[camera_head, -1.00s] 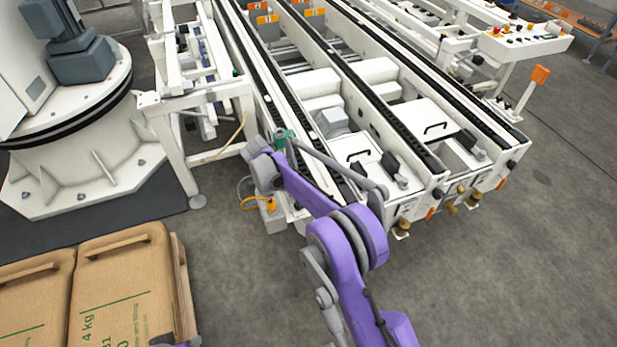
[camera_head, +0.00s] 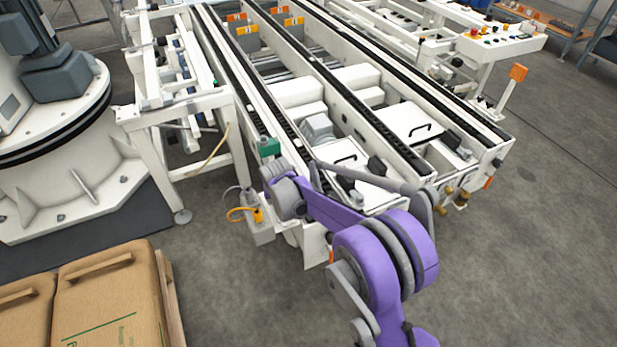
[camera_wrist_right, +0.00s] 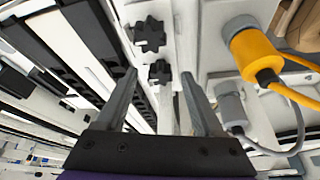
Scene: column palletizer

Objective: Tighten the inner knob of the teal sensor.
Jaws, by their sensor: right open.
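The teal sensor (camera_head: 269,147) sits at the near left edge of the conveyor in the head view, just beyond my right wrist. My right gripper (camera_wrist_right: 157,78) is open and empty in the right wrist view. Two black star-shaped knobs show there: one black knob (camera_wrist_right: 160,72) lies between the fingertips as seen, and the other black knob (camera_wrist_right: 150,34) lies farther off. I cannot tell whether the fingers touch the nearer one. The sensor body is not clearly seen in the wrist view. In the head view my right wrist hides the gripper and knobs. My left gripper is out of view.
A yellow-orange connector (camera_wrist_right: 252,50) with a cable and a grey connector (camera_wrist_right: 230,104) stand right of the fingers. The conveyor (camera_head: 318,228) fills the middle. The floor at right is clear.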

